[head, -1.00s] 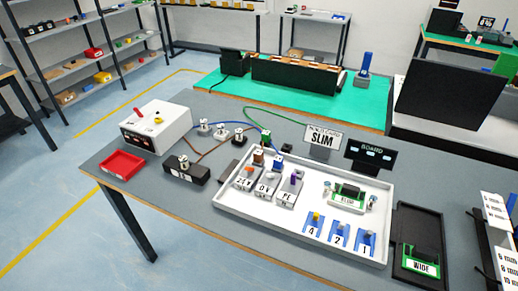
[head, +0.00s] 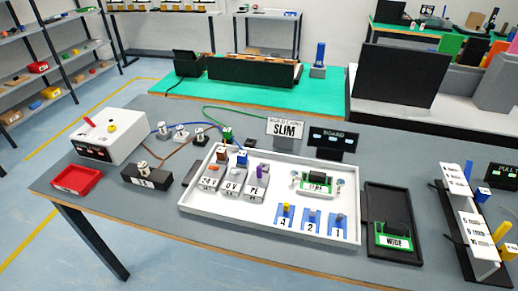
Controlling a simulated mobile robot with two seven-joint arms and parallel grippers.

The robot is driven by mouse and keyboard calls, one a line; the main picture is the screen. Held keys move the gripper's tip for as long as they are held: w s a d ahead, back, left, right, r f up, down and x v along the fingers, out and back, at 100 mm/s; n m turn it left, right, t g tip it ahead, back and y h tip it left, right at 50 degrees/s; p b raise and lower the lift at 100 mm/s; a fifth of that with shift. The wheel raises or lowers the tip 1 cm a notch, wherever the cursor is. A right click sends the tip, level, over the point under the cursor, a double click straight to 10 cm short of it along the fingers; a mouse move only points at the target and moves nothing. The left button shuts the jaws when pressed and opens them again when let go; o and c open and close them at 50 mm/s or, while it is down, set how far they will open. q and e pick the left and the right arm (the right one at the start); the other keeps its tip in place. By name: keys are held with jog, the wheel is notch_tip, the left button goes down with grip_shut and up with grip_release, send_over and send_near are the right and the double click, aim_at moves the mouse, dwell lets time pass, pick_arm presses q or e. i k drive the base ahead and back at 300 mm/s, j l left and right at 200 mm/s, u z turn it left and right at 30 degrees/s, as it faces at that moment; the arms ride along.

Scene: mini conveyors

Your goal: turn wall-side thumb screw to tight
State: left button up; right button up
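A small green board (head: 317,183) with a black block on it sits in the right part of the white tray (head: 262,215). A silver thumb screw (head: 295,175) stands at its left end and another (head: 340,183) at its right end. They are too small to tell whether either is tight, and I cannot tell which is the wall-side one. Neither of my grippers is in view.
The tray also holds terminal blocks (head: 233,184) and blue numbered pieces (head: 311,222). Around it are a white box (head: 110,134), a red bin (head: 77,179), a SLIM sign (head: 286,130), a BOARD sign (head: 336,140) and a black WIDE holder (head: 390,207). The front table strip is clear.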

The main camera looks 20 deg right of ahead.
aim_at(340, 183)
jog(key=z, duration=1.25)
